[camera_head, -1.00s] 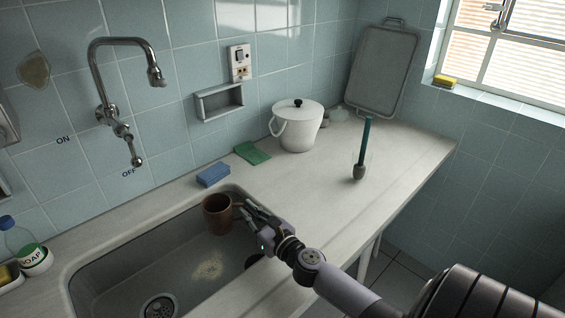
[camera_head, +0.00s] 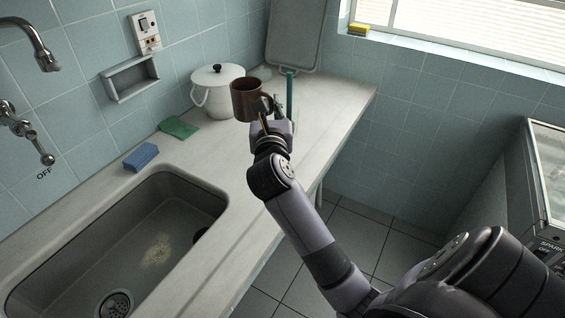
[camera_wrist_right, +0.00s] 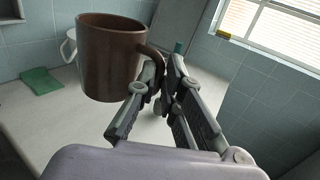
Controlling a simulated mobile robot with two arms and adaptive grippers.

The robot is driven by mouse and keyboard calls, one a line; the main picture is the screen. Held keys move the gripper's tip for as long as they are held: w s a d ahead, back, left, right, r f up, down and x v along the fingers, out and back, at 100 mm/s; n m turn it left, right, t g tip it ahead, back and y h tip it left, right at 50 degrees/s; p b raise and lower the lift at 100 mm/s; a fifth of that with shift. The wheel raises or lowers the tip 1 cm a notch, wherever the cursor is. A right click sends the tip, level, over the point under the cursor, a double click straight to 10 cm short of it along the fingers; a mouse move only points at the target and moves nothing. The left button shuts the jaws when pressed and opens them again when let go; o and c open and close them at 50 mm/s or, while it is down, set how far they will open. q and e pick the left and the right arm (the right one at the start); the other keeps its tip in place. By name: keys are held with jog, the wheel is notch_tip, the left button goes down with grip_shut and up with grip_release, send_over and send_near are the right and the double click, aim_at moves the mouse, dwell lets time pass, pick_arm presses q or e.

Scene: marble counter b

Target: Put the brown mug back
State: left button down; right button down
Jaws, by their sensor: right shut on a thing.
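The brown mug (camera_head: 247,99) is upright and held in the air above the counter in the head view. My right gripper (camera_head: 268,112) is shut on its handle. In the right wrist view the mug (camera_wrist_right: 108,58) stands to the left of the fingers, and the right gripper (camera_wrist_right: 160,80) pinches the handle on the mug's right side. The counter (camera_head: 215,155) below it is marble. My left gripper is not in view.
A white lidded pot (camera_head: 218,93) stands behind the mug. A teal upright brush (camera_head: 290,95) is partly hidden behind my gripper. A green cloth (camera_head: 179,128) and a blue sponge (camera_head: 141,157) lie by the wall. A grey tray (camera_head: 296,35) leans at the back.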

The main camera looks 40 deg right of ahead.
jog(key=shift+h, duration=0.3)
jog(key=shift+s+d+f+b, duration=0.1)
jog(key=shift+f+b, duration=0.5)
jog(key=shift+f, duration=2.65)
jog(key=shift+s+d+f+b, duration=0.1)
jog(key=shift+f+b, duration=0.55)
jog(key=shift+f, duration=2.65)
jog(key=shift+s+d+f+b, duration=0.1)
jog(key=shift+f+b, duration=0.5)
jog(key=shift+f, duration=2.65)
jog(key=shift+f, duration=0.2)
jog(key=c, duration=1.7)
grip_release()
